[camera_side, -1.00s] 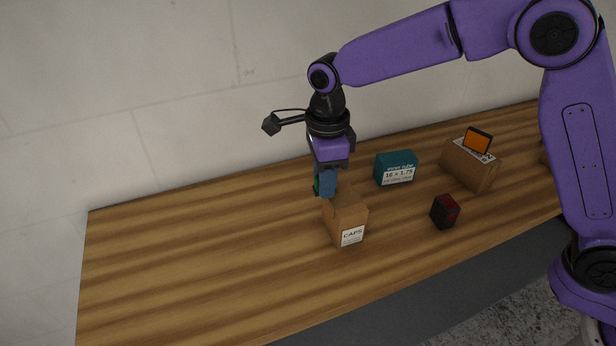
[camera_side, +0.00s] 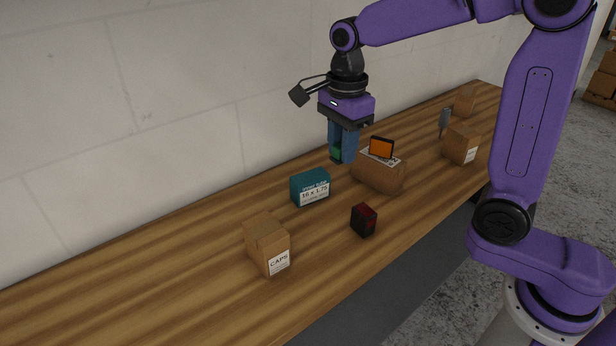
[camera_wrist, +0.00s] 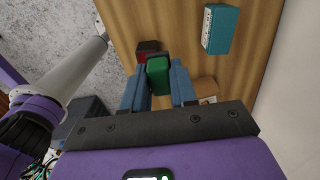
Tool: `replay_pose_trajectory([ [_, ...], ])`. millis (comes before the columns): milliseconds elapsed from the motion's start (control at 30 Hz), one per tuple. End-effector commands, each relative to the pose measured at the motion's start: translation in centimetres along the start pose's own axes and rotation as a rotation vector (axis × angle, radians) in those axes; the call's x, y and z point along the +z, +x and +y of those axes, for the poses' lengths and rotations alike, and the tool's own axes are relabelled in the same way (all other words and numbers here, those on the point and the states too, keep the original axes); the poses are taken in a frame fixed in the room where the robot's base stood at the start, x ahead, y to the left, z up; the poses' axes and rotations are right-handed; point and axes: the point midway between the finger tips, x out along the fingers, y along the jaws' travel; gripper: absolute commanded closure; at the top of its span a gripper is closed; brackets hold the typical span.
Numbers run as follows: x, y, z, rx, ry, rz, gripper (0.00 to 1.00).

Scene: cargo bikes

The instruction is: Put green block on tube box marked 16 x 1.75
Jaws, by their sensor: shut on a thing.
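My gripper (camera_side: 342,158) is shut on the green block (camera_wrist: 158,76), which sits between the blue fingers in the wrist view. In the side view only a little of the green block (camera_side: 337,153) shows between the fingers. The teal tube box (camera_side: 310,187) marked 16 x 1.75 stands on the table, left of and lower than my gripper in the side view. The tube box also shows at the upper right of the wrist view (camera_wrist: 221,30). Its top looks bare.
A cardboard box (camera_side: 378,177) carries an orange-faced item (camera_side: 381,147). A black and red block (camera_side: 363,220) stands in front. The CAPS box (camera_side: 266,246) is at left. Another box (camera_side: 461,144) and a grey item (camera_side: 444,122) stand at right. The table's left part is clear.

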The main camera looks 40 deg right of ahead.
Motion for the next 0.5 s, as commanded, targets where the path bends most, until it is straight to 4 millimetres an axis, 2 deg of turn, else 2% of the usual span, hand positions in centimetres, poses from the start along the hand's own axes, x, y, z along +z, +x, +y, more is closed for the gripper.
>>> replay_pose_trajectory([
  [33, -1.6, -0.5, 0.4, -0.003, -0.004, -0.001, 1.00],
  [100, -3.0, -0.8, 0.8, -0.002, -0.020, -0.001, 1.00],
  [200, -4.2, -1.1, 1.3, 0.000, -0.034, 0.000, 1.00],
  [333, -4.6, -0.8, 0.9, 0.003, -0.044, 0.000, 1.00],
  [500, -4.0, 0.4, -1.6, 0.005, -0.045, 0.001, 1.00],
])
